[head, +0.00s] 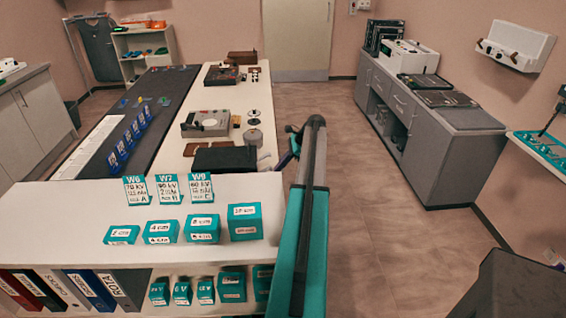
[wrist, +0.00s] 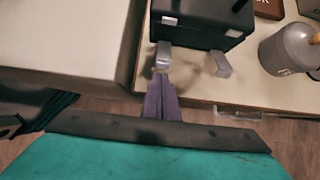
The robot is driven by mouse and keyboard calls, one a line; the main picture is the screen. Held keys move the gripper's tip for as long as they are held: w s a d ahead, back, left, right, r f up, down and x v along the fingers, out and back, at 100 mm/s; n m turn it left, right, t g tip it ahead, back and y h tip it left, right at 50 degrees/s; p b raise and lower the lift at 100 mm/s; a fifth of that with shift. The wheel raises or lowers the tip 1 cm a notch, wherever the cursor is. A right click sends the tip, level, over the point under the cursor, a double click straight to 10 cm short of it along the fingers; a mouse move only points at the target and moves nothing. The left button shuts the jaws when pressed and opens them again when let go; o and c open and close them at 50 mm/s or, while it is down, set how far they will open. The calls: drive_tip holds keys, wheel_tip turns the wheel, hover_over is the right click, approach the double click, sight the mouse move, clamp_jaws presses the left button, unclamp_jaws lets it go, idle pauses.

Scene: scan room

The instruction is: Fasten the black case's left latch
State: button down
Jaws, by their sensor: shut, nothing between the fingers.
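The black case (head: 225,158) lies on the white table in the head view, and its front shows in the wrist view (wrist: 202,35). Two silver latches stick out from its front edge, the left latch (wrist: 162,55) and the right latch (wrist: 220,65). Small silver catch plates sit above them on the case. My gripper (wrist: 161,82) has its purple fingers shut with nothing between them. Its tips are right at the outer end of the left latch; I cannot tell whether they touch. In the head view my gripper (head: 292,140) is at the table's right edge, partly hidden by my arm.
A grey cylinder (wrist: 288,50) stands right of the case, and a brown block (wrist: 268,9) lies behind. A white shelf top (head: 60,205) with teal boxes stands in front of the table. Open floor (head: 375,180) lies right of my arm.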

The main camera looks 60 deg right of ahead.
drive_tip(key=shift+a+f, duration=0.1)
drive_tip(key=shift+f, duration=0.05)
drive_tip(key=shift+a, duration=0.2)
drive_tip(key=shift+d, duration=0.35)
drive_tip(key=shift+s+r, duration=0.1)
drive_tip(key=shift+r, duration=0.1)
